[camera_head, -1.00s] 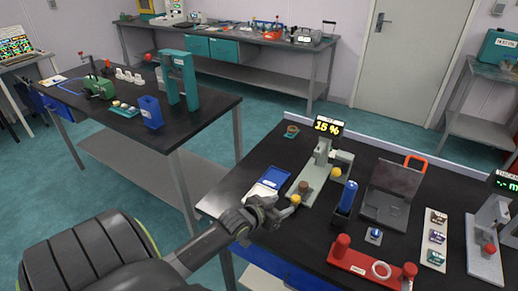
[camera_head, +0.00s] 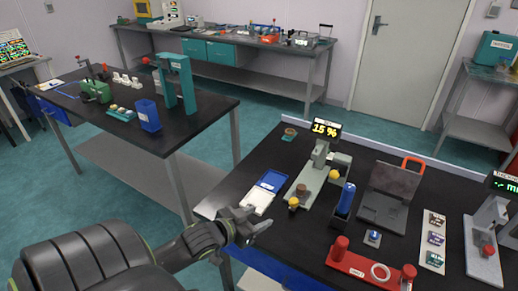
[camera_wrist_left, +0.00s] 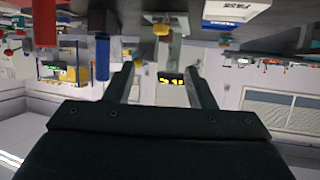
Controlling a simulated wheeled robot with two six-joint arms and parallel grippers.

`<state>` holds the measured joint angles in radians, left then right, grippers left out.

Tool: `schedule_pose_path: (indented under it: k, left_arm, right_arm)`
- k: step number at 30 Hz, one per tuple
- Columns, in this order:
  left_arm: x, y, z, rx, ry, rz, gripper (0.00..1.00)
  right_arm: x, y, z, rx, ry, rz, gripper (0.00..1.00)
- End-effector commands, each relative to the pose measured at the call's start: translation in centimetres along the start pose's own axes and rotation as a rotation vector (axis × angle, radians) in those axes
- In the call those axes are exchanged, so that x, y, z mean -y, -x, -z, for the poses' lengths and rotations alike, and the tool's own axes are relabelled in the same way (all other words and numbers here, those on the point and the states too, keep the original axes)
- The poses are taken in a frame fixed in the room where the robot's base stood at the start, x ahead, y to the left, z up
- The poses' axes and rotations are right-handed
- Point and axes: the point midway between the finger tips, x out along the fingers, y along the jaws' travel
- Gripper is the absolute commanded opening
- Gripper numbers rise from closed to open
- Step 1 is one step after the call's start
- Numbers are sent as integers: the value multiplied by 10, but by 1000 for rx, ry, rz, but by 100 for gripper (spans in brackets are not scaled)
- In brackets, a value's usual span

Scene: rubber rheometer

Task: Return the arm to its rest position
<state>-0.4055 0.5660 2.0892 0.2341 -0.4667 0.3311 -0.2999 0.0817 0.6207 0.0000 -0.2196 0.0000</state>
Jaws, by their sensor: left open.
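My left arm comes in from the lower left of the head view. Its gripper (camera_head: 258,225) is open and empty over the near left edge of the right-hand table (camera_head: 300,235). It is clear of the tester with the "15 %" display (camera_head: 326,129) and of the blue-and-white case (camera_head: 262,192). In the left wrist view, which looks upside down, the two fingers (camera_wrist_left: 165,85) stand apart with nothing between them but the distant display. My right gripper is not in view.
The tester's grey base with yellow knobs (camera_head: 293,203), a blue bottle (camera_head: 346,198), a dark laptop-like case (camera_head: 388,190) and a red stand (camera_head: 362,265) are on the table. Another table (camera_head: 200,112) stands at the left, with open floor between.

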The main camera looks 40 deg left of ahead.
Motion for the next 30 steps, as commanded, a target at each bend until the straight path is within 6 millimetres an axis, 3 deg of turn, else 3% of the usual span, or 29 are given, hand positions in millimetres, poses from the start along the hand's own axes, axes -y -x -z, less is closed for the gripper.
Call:
schedule_pose_path:
  k: [10, 14, 21, 30]
  left_arm:
    - [-1, 1, -2, 10, 0, 4, 50]
    - [-9, 9, -17, 80, -6, 28, 50]
    - [-36, 52, -65, 374, -33, 113, 50]
    - [-62, 116, -103, 689, -37, 165, 50]
  right_arm:
    - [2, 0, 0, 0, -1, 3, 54]
    - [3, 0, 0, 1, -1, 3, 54]
    - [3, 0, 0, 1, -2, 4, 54]
    - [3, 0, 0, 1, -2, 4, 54]
